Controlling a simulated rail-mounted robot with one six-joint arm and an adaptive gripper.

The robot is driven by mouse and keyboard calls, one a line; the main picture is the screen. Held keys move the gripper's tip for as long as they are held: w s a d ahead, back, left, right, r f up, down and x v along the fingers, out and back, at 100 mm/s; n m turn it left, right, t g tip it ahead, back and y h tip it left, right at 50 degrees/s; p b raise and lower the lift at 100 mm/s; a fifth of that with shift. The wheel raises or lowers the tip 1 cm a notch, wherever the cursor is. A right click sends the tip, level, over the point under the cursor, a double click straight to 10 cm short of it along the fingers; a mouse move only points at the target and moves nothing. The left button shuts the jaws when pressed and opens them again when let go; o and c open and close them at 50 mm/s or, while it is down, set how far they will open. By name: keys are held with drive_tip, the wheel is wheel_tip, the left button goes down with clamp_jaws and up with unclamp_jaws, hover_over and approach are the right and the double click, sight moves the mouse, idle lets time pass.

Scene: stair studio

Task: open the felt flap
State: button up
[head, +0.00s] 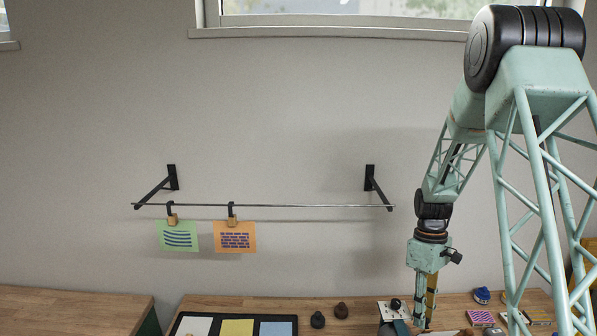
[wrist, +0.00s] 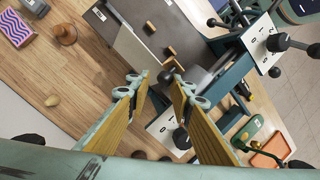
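I cannot tell the height gap.
White end plates (wrist: 270,42) with black knobs (wrist: 181,138) flank the device. A patterned box (wrist: 17,28) and a brown knobbed object (wrist: 65,33) stand on the wooden table (wrist: 80,85). An orange tray (wrist: 270,150) lies at lower right. Cards (head: 235,237) hang from a wall rail.

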drive_tip(key=shift+o, duration=0.2)
drive_tip(key=shift+w+d, duration=0.15)
drive_tip(key=shift+w, duration=0.05)
drive_tip(key=shift+o, duration=0.7)
drive_tip(key=shift+w+r, duration=0.15)
drive_tip(key=shift+w, duration=0.7)
drive_tip(key=shift+c, duration=0.7)
drive_tip(key=o, duration=0.8)
drive_tip(key=shift+o, duration=0.2)
drive_tip(key=shift+s, duration=0.1)
